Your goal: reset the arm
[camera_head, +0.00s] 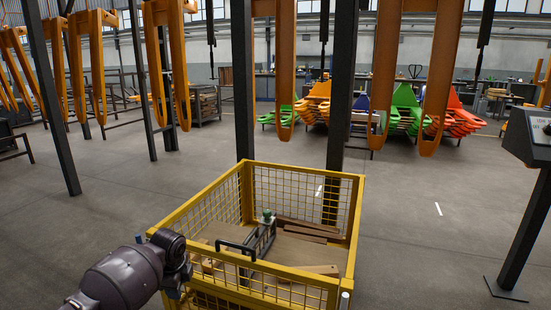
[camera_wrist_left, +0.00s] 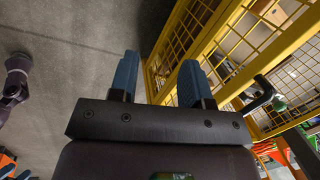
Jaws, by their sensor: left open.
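My left arm (camera_head: 125,278) reaches in from the bottom left of the head view, its wrist at the near left corner of a yellow mesh crate (camera_head: 355,215). My left gripper shows in the left wrist view (camera_wrist_left: 158,72) with its two blue fingers spread apart and nothing between them. In the head view, the wrist hides most of the gripper. The gripper is beside the crate's yellow frame, which also shows in the left wrist view (camera_wrist_left: 172,32); I cannot tell whether they touch.
The crate holds wooden boards (camera_head: 305,229) and a dark handled object with a green knob (camera_head: 267,214). Dark posts (camera_head: 340,100) and hanging orange forks (camera_head: 388,75) stand behind it. A control panel (camera_head: 540,128) is at the right. The grey floor (camera_head: 425,255) right of the crate is clear.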

